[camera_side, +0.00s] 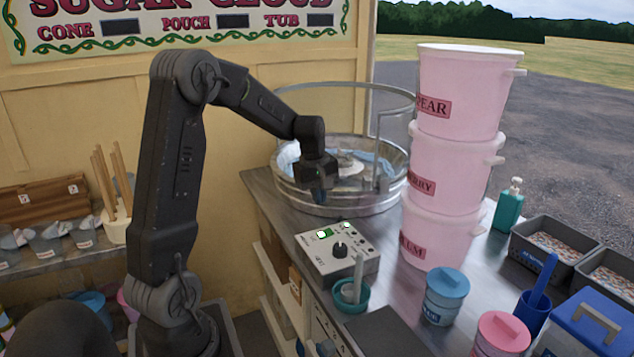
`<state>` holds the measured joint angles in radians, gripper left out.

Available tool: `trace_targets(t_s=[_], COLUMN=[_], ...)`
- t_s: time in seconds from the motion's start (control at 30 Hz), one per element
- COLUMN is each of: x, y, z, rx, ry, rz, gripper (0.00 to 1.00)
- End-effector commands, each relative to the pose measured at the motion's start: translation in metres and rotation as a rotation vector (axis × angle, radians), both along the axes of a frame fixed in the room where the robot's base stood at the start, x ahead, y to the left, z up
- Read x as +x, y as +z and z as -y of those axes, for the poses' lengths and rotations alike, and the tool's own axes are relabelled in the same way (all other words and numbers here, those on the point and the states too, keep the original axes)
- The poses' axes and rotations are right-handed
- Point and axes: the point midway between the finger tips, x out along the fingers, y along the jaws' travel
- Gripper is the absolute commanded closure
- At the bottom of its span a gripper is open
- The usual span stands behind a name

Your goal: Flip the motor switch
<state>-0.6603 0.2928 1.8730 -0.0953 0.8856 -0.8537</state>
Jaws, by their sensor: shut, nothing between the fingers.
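The control box (338,257) is a pale grey unit on the steel counter. It has a black knob (340,250) on its top and two small lit green-white rocker switches, one at the back left (322,234) and one at the back right (346,225). Which of them is the motor switch is too small to read. My gripper (319,196) points down, shut and empty, above and behind the box's back edge, in front of the floss machine's bowl. It appears apart from the switches.
The round metal floss bowl (330,202) stands behind my gripper. Stacked pink tubs (455,160) rise close on the right. A teal cup (352,299) with utensils stands at the box's front. Blue (447,296) and pink (502,335) lidded pots stand further right.

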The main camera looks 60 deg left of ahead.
Motion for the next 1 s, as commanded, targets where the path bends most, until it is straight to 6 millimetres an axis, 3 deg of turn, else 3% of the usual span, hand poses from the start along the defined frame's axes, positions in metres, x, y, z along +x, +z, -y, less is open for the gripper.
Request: trace_targets(t_s=[0.1,0.3,0.67,1.0], x=[-0.002,-0.005,-0.005,0.011], y=[0.022,0.04,0.042,0.044], z=[-0.001,-0.001,0.0,-0.003], rx=[0.003,0.001,0.0,0.002], ry=[0.001,0.0,0.0,-0.001], rz=[0.003,0.001,0.0,0.004], gripper=[1.0,1.0,1.0,1.0])
